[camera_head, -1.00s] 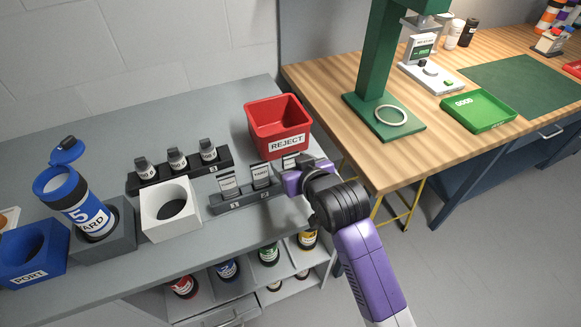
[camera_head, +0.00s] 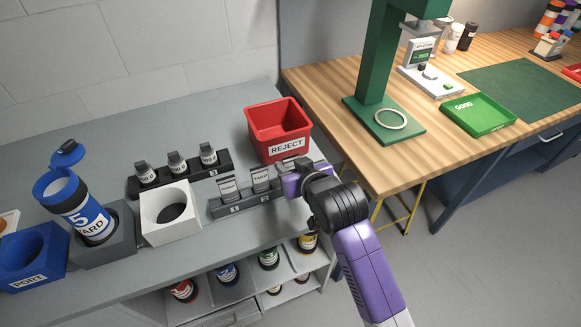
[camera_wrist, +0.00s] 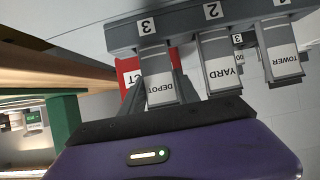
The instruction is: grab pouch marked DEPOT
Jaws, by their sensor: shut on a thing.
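The DEPOT pouch (camera_wrist: 157,75), grey with a white label, is in the wrist view at slot 3 of the dark slotted rack (camera_wrist: 200,27), which appears upside down there. My gripper (camera_wrist: 165,105) is shut on this pouch. In the head view my gripper (camera_head: 298,172) is at the right end of the rack (camera_head: 235,208) and hides most of the DEPOT pouch. The YARD pouch (camera_wrist: 219,60) is beside it in slot 2, and the TOWER pouch (camera_wrist: 280,48) is in slot 1. Whether the DEPOT pouch has lifted from its slot I cannot tell.
The red REJECT bin (camera_head: 280,128) stands just behind my gripper. A second rack (camera_head: 180,178) with several grey-capped items, a white block with a hole (camera_head: 165,218) and the blue PORT holder (camera_head: 30,270) are to the left. A wooden bench (camera_head: 360,150) is at right.

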